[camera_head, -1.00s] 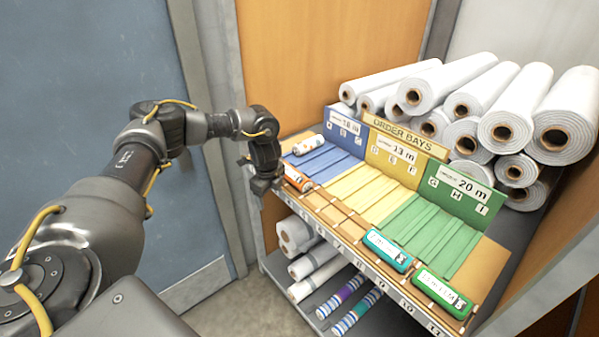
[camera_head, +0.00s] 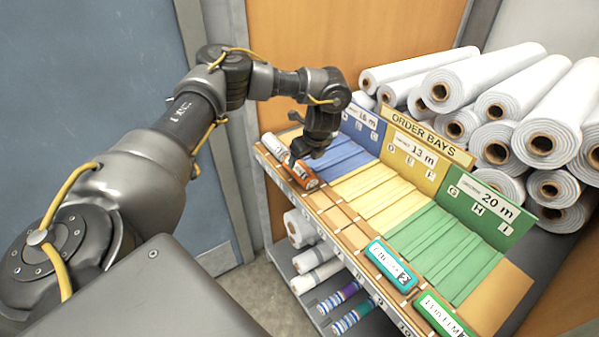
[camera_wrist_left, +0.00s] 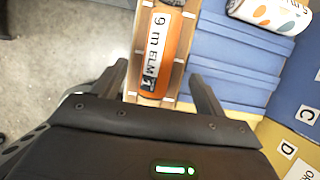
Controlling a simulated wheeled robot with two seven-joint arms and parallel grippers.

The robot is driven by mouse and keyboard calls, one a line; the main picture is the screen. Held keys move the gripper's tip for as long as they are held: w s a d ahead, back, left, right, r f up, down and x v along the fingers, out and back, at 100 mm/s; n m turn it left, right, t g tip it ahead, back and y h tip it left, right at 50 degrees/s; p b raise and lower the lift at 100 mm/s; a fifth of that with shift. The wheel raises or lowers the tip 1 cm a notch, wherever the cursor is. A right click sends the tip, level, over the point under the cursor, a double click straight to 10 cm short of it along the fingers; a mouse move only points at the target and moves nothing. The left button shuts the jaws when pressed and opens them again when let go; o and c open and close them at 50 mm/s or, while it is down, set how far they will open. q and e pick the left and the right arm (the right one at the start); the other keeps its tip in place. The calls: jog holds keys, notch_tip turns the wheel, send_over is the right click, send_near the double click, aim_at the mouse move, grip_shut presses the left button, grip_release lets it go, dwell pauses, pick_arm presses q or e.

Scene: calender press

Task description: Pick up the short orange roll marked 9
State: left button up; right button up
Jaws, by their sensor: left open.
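The short orange roll marked 9 (camera_head: 305,176) lies in the front ledge of the shelf, before the blue bay. In the left wrist view, its white label reads "9 m ELM" (camera_wrist_left: 154,50). My left gripper (camera_head: 301,153) is open just above and behind the roll in the head view. In the wrist view, the fingers of my left gripper (camera_wrist_left: 160,84) stand either side of the roll's near end, apart from it. The gripper is empty. My right gripper is in neither view.
A white roll (camera_head: 273,147) lies left of the orange one in the ledge. A spotted roll (camera_wrist_left: 268,14) lies on the blue slats. Teal (camera_head: 391,265) and green (camera_head: 440,314) rolls lie farther right. Sign boards (camera_head: 430,146) and stacked white rolls (camera_head: 500,110) stand behind.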

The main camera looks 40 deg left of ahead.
aim_at(301, 168)
pick_arm(q)
jog(key=shift+w+a+f, duration=0.15)
jog(key=shift+a+f, duration=0.1)
jog(key=shift+f, duration=0.4)
jog(key=shift+w+f, duration=0.1)
jog(key=shift+f, duration=0.05)
jog(key=shift+a, duration=0.1)
jog(key=shift+f, duration=0.15)
jog(key=shift+s+a+f, duration=0.1)
jog(key=shift+s+f, duration=0.1)
jog(key=shift+f, duration=0.2)
jog(key=p+x, duration=0.1)
jog(key=x, duration=0.3)
jog(key=shift+w, duration=0.1)
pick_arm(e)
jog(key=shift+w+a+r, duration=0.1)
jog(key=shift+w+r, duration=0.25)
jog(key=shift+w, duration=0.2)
pick_arm(q)
jog(key=shift+c, duration=0.2)
